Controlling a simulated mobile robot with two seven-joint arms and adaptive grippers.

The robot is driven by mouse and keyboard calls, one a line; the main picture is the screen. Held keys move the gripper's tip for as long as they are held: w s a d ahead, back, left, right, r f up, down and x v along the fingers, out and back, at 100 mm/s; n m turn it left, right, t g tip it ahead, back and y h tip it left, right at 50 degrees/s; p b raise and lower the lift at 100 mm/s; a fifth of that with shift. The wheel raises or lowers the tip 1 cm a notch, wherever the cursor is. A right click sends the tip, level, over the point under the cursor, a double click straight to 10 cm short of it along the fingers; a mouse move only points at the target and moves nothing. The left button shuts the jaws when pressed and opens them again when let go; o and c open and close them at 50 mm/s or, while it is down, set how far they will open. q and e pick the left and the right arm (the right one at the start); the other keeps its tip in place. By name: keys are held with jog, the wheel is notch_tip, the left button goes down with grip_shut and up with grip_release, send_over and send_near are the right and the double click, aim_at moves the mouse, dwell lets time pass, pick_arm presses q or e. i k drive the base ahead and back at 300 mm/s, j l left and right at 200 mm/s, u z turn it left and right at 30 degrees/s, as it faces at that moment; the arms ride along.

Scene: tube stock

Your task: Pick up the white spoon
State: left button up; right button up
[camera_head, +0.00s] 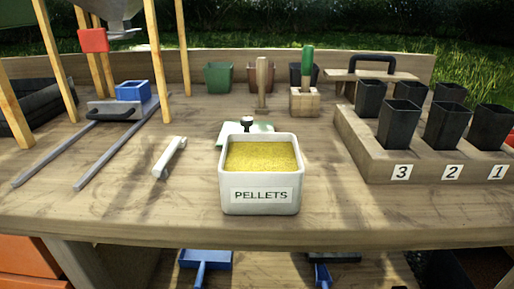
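The white spoon (168,158) lies on the wooden table, left of the white pellet box. It looks like a slim white bar set at a slant, its far end upper right and its near end lower left. Its bowl shape is not clear at this size. Nothing touches it that I can see. Neither my left nor my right gripper can be made out in the head view.
A white box labelled PELLETS (261,205) stands right of the spoon, full of yellow pellets. Metal rails (113,146) run to the spoon's left. A wooden rack (372,158) of black pots is at right. Blue T-shaped pieces (206,260) show below the table edge.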

aim_at(160, 171)
jog(key=k+j+z, duration=0.3)
jog(key=k, duration=0.35)
jog(key=k+z, duration=0.3)
jog(key=k, duration=0.4)
